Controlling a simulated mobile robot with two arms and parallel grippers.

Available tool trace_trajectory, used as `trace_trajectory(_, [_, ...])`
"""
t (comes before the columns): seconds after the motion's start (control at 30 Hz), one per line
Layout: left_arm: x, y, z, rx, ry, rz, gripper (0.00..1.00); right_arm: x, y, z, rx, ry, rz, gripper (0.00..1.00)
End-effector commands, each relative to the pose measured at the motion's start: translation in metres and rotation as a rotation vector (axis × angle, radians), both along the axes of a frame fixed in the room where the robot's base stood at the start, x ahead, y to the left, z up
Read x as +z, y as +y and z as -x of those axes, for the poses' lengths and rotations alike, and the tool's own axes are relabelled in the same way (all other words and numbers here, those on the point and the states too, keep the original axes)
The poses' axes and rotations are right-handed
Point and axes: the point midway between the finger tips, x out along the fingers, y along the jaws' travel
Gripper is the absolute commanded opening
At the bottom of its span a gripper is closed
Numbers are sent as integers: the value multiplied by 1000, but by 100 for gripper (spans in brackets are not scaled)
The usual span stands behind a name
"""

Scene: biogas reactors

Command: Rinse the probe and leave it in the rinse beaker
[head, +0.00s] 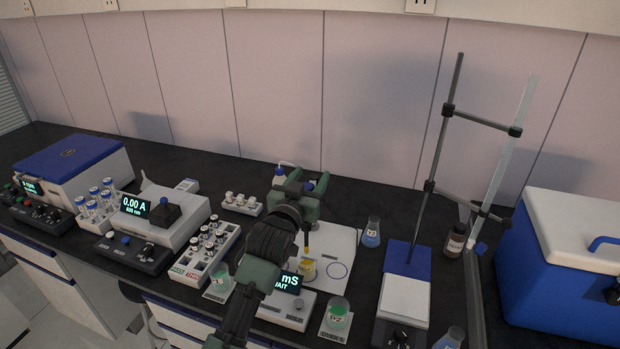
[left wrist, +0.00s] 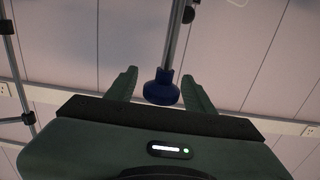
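My left gripper (head: 302,182) is above the white conductivity meter unit, with its green fingers spread. In the left wrist view the fingers (left wrist: 161,88) stand apart, with a blue knob (left wrist: 161,90) between them and gaps visible on both sides. A slim shaft with a yellow part (head: 307,232) shows below, partly hidden by my arm. A small beaker with yellow contents (head: 308,268) stands beneath it. I cannot tell which vessel is the rinse beaker. My right gripper is not in view.
The meter display (head: 289,282) is partly covered by my arm. A blue flask (head: 372,232), a tall clamp stand (head: 420,215) and a blue cooler (head: 560,270) are to the right. A vial rack (head: 207,252) is left.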

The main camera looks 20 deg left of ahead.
Motion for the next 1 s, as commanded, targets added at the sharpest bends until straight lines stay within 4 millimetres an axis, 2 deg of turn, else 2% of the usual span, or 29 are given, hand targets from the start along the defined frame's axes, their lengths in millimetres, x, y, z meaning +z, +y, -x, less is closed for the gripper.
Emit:
trace_trajectory(0.17, [-3,0,11,0,1,0,53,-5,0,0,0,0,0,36])
trace_trajectory(0.4, [-4,1,52,-1,0,0,53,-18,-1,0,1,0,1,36])
trace_trajectory(0.6, [-2,2,74,0,-1,0,53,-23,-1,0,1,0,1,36])
trace_trajectory(0.9, [0,2,78,0,-1,0,53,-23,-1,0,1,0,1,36])
trace_trajectory(0.97, [0,2,78,0,-1,0,45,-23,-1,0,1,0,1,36])
trace_trajectory(1.0, [-1,1,78,-1,0,-1,45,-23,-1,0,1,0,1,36])
